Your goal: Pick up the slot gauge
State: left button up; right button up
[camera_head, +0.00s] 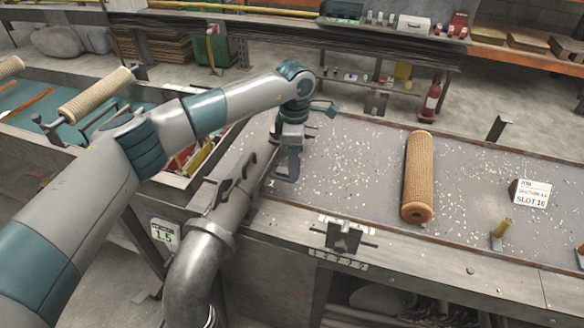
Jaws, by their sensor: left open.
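My left arm reaches in from the left, and my left gripper (287,172) points down at the left end of the grey work table (350,165). It is open, with its fingertips low near the table top beside a dark metal pipe. Small grey parts sit around the fingertips; I cannot tell whether one of them is the slot gauge, or whether anything lies between the fingers. A short brass-coloured piece (503,228) stands on a small base at the right of the table. My right gripper is not in view.
A tan mesh tube (418,178) lies on the table. A "SLOT 10" card (532,193) stands to its right. A dark bracket (343,237) sits at the front edge. The bent metal pipe (196,262) rises close to my left gripper. White specks litter the open table middle.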

pick_arm(q)
jog(key=shift+c, duration=0.5)
grip_shut()
jog(key=shift+r, duration=0.15)
jog(key=shift+r+b, duration=0.5)
jog(key=shift+b, duration=0.15)
notch_tip(320, 180, up, 2)
jog(key=shift+r+b, duration=0.1)
jog(key=shift+b, duration=0.75)
jog(key=w+d+r+b, duration=0.1)
jog(key=d+r+b, duration=0.3)
jog(key=d+r, duration=0.3)
jog(key=shift+d+r+b, duration=0.3)
jog(key=shift+d+b, duration=0.1)
jog(key=shift+d, duration=1.9)
